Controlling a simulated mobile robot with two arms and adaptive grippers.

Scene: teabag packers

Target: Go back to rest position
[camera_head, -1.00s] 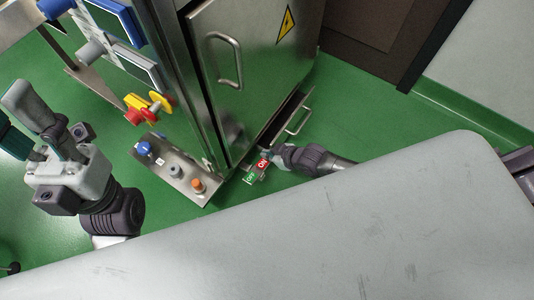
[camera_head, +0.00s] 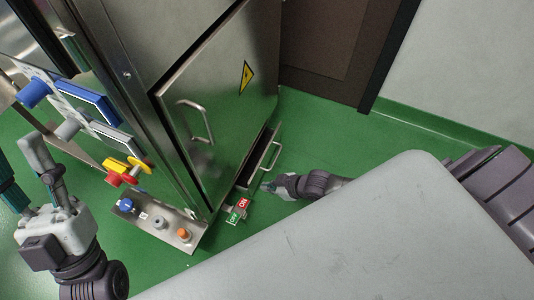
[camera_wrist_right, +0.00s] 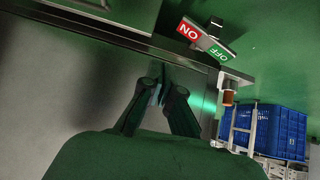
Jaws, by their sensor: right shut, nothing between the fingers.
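My right gripper (camera_head: 282,186) is low beside the metal cabinet, to the right of the ON/OFF switch (camera_head: 238,210), with a gap between them. In the right wrist view my right gripper (camera_wrist_right: 163,88) has its two dark fingers close together with nothing between them. The switch, with its red and green labels (camera_wrist_right: 206,39), lies beyond the fingertips there, apart from them. My left gripper (camera_head: 40,155) points up at the left edge in the head view. I cannot tell whether it is open or shut.
The metal cabinet (camera_head: 225,85) has a door with a handle (camera_head: 195,120). A lower handle (camera_head: 270,158) is close to my right gripper. A control box (camera_head: 165,225) with knobs stands left of the switch. Blue crates (camera_wrist_right: 283,132) show in the wrist view. Green floor is free at right.

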